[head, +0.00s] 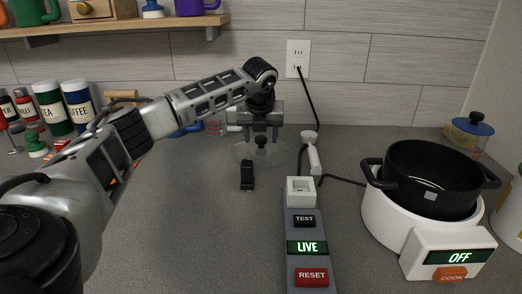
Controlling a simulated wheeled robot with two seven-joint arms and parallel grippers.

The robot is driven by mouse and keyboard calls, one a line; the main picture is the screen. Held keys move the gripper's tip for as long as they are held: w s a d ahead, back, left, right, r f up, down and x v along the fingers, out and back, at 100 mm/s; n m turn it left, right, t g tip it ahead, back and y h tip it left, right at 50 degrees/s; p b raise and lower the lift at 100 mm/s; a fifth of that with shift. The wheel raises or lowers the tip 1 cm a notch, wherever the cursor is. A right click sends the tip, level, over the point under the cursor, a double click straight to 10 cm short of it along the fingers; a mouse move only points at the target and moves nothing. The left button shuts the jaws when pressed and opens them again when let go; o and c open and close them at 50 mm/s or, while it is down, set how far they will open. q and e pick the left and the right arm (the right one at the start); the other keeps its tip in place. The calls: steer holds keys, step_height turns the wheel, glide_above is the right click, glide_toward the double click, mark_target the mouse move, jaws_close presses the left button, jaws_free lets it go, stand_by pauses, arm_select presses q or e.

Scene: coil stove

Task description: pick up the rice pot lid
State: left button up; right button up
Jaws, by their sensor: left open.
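The rice pot lid is a clear glass disc (240,153) with a black knob (261,142). It lies on the grey counter near the middle of the head view, towards the wall. My left gripper (261,132) is directly above the lid, pointing down, with its fingers apart around the knob's upper area. I cannot tell whether the fingers touch the knob. The black rice pot (428,175) sits uncovered in the white cooker (385,214) at the right. My right gripper is out of view.
A power strip (294,224) reading LIVE stands right of the lid, with a white plug (313,155) and black cord behind it. Canisters (50,105) stand at left. The counter's front middle is clear.

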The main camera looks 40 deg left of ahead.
arm_select(q)
jaws_close()
steer(key=shift+r, duration=0.1)
